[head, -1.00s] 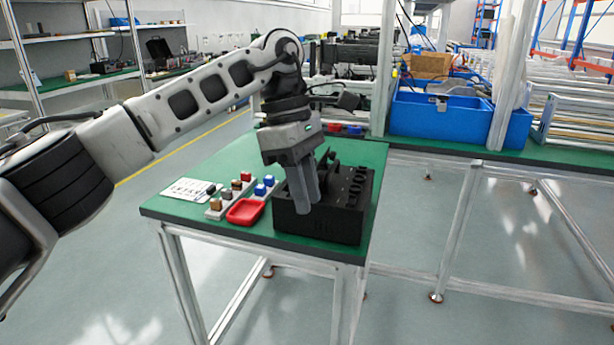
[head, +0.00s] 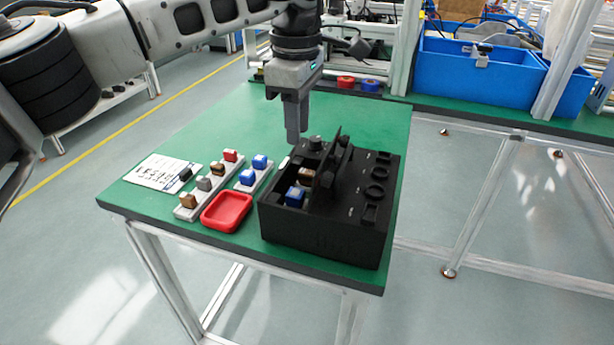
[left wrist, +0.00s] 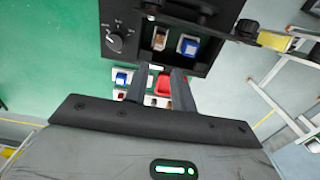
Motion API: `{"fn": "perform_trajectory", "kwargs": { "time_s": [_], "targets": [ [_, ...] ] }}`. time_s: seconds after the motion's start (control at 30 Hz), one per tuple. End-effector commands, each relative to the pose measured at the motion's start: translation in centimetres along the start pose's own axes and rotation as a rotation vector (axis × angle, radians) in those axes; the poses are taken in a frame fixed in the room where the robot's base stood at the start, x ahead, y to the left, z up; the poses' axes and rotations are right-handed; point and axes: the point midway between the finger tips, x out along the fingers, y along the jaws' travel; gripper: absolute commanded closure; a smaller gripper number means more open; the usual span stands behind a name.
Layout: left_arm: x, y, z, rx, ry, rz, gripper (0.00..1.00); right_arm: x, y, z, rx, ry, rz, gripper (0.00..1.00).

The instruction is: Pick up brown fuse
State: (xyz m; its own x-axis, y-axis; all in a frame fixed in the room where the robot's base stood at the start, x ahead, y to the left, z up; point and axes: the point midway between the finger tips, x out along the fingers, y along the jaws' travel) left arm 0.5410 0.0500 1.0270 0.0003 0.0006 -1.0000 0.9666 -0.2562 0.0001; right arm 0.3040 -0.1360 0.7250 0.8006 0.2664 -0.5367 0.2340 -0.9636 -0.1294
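One brown fuse (head: 304,174) sits inside the open compartment of the black box (head: 330,240), beside a blue fuse (head: 294,197); the left wrist view shows this brown fuse (left wrist: 160,40) too. Two more brown fuses, a near one (head: 187,201) and a farther one (head: 217,170), stand in the white holder left of the box. My left gripper (head: 296,138) points down near the box's back left corner, apart from the fuses. Its fingers (left wrist: 159,72) are spread in the left wrist view, with nothing gripped between them. My right gripper is not in view.
A red tray (head: 226,212) lies between the holders and the box. The box's raised black lid (head: 333,165) stands beside the compartment. A printed card (head: 160,172) lies at the left; the green table (head: 215,125) behind is clear. Blue bins (head: 475,75) stand behind right.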

Motion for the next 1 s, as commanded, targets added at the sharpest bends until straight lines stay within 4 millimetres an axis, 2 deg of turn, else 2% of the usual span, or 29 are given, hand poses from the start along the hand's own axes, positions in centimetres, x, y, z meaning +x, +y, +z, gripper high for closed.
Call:
{"fn": "perform_trajectory", "kwargs": {
  "time_s": [0.03, 0.1, 0.37, 0.7, 0.97, 1.0],
  "targets": [
    [1.2, -0.1, 0.0, 0.001, 0.000, -0.004, 0.75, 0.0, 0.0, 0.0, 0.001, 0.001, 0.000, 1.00],
    [2.2, -0.1, 0.0, 0.001, 0.000, -0.003, 0.75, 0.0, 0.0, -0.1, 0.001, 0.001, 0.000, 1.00],
    [4.2, 0.0, 0.0, 0.000, 0.000, -0.001, 0.75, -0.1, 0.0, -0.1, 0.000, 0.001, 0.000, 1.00],
    [8.7, 0.3, 0.2, 0.000, 0.000, -0.002, 0.75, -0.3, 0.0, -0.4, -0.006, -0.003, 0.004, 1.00],
    [9.1, 0.3, 0.2, -0.001, -0.001, 0.000, 0.75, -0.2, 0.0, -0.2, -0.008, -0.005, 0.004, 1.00],
    [9.1, 0.3, 0.2, -0.001, -0.001, 0.000, 0.77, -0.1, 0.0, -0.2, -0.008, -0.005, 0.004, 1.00]
  ]
}}
